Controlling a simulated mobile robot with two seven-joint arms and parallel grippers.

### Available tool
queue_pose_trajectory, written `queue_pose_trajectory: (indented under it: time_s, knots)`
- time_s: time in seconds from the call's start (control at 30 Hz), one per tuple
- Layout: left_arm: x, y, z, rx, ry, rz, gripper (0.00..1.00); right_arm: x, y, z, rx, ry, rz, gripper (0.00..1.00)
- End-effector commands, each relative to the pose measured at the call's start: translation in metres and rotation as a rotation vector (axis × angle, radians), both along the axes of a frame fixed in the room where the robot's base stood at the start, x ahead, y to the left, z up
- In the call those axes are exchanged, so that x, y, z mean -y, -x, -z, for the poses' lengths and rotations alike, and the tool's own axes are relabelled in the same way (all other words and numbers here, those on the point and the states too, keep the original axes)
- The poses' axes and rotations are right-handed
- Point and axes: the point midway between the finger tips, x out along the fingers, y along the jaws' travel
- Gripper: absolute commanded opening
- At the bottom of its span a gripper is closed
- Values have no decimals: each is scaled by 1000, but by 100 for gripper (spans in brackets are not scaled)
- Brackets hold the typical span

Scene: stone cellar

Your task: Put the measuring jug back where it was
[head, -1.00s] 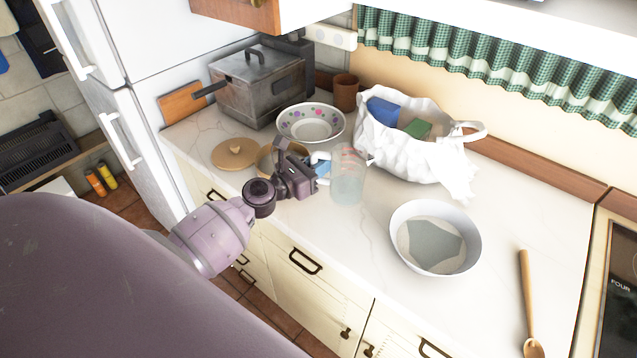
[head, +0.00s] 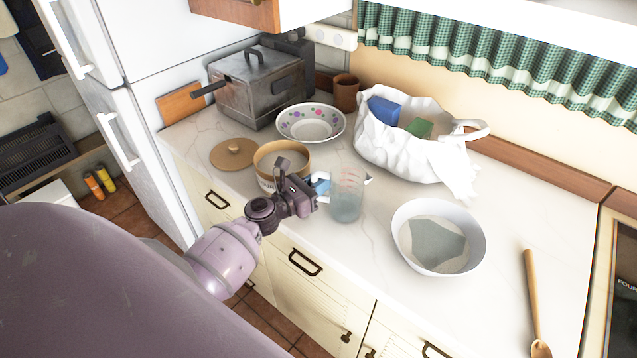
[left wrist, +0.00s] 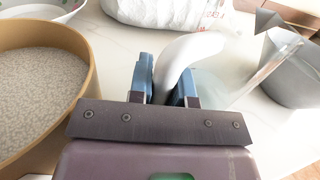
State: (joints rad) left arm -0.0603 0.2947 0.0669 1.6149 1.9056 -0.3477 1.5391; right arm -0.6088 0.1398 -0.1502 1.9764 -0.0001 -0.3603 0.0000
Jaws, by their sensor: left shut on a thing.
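The measuring jug (head: 347,197) is clear with red marks, and its lower part looks bluish. It is upright above or on the pale worktop (head: 370,255); I cannot tell whether its base touches. My left gripper (head: 320,187) is at the jug's left side, shut on its white handle. In the left wrist view the handle (left wrist: 186,58) stands between the blue fingers (left wrist: 163,82), and the clear jug body (left wrist: 262,72) is to their right, partly hidden. My right gripper is not in view.
A tan canister (head: 283,161) of grain stands close behind the left gripper, its lid (head: 233,154) beside it. A flowered bowl (head: 311,122) and white bag (head: 395,150) are behind. A white bowl (head: 437,237) of grey powder is to the right. A wooden spoon (head: 532,300) lies farther right.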

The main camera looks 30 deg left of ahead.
Motion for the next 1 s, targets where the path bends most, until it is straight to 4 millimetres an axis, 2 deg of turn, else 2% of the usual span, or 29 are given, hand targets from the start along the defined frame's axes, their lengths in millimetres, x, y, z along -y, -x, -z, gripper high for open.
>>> queue_pose_trajectory:
  time_s: [0.07, 0.1, 0.27, 0.63, 0.77, 1.0]
  knots:
    - [0, 0, 2, 1, 1, 0, 0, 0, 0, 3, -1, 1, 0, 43]
    - [0, 0, 3, 0, 0, 0, 21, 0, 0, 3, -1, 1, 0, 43]
    - [0, 0, 2, 0, 0, 0, 44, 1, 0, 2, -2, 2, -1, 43]
    - [0, 0, -2, 0, 0, 0, 44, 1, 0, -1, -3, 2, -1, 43]
    - [-5, 17, 1, -2, 0, -2, 44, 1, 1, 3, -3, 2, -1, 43]
    - [-17, 62, 3, -3, -1, -1, 44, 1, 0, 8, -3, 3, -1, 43]
